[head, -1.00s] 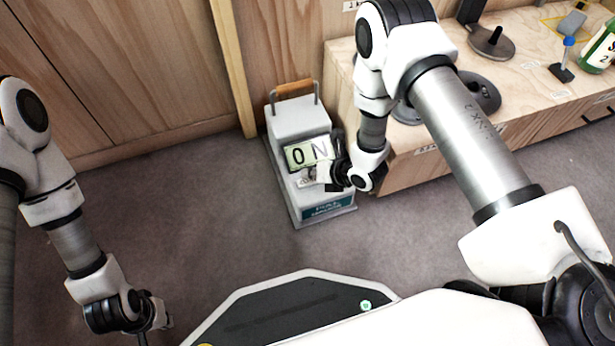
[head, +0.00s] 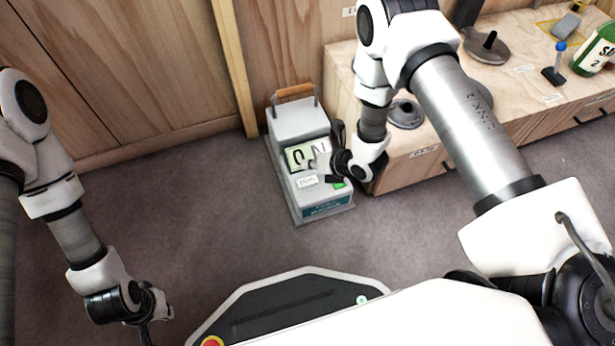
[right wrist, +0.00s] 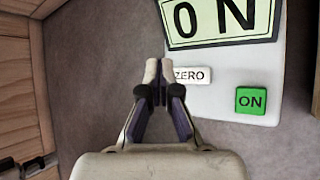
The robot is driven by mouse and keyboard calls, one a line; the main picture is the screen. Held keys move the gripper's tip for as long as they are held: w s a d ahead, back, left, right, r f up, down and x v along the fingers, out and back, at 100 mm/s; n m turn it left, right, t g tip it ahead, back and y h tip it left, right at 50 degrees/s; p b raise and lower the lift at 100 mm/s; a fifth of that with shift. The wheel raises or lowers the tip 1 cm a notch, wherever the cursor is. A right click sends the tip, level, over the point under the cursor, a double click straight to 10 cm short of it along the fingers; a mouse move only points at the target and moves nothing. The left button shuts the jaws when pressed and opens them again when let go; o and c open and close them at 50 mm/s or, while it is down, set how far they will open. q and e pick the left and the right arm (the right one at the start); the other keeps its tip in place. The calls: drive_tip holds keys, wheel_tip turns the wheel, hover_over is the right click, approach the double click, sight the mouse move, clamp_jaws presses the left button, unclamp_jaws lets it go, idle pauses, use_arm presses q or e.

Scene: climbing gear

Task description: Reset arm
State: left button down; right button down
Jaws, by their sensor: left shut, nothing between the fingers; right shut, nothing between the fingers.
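My right gripper (right wrist: 158,72) is shut and empty in the right wrist view, its tips close to the white ZERO button. In the head view the right gripper (head: 322,168) is over the right side of a grey machine (head: 299,122) with a wooden-topped handle, and covers part of its display. The display (right wrist: 222,18) reads "0 N" in the right wrist view. The ZERO button (right wrist: 192,76) and a green ON button (right wrist: 251,100) are below it. I cannot tell whether the tips touch the machine. My left gripper (head: 150,326) hangs shut at the lower left, over the floor.
A wooden bench (head: 410,160) stands right of the machine, close to my right arm. On it are dark round weights, a blue-topped post (head: 556,66) and a green bottle (head: 596,52). Wooden panels line the back.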

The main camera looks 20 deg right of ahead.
idle(0.4)
drive_tip(key=s+d+r+m+g+h+p, duration=0.2)
drive_tip(key=s+d+m, duration=0.1)
drive_tip(key=s+m, duration=0.75)
drive_tip(key=s+d+r+m+g+h+p, duration=0.25)
drive_tip(key=s+m, duration=0.45)
drive_tip(key=m, duration=0.6)
drive_tip(key=s+d+r+m+g+h+p, duration=0.1)
drive_tip(key=s+d+m+g+p, duration=0.25)
drive_tip(key=s+m, duration=0.65)
wheel_tip(320, 180, up, 38)
drive_tip(key=m+p, duration=0.1)
drive_tip(key=p, duration=3.6)
drive_tip(key=shift+w+d+t, duration=0.15)
drive_tip(key=shift+w+t, duration=0.25)
drive_tip(key=shift+w, duration=0.05)
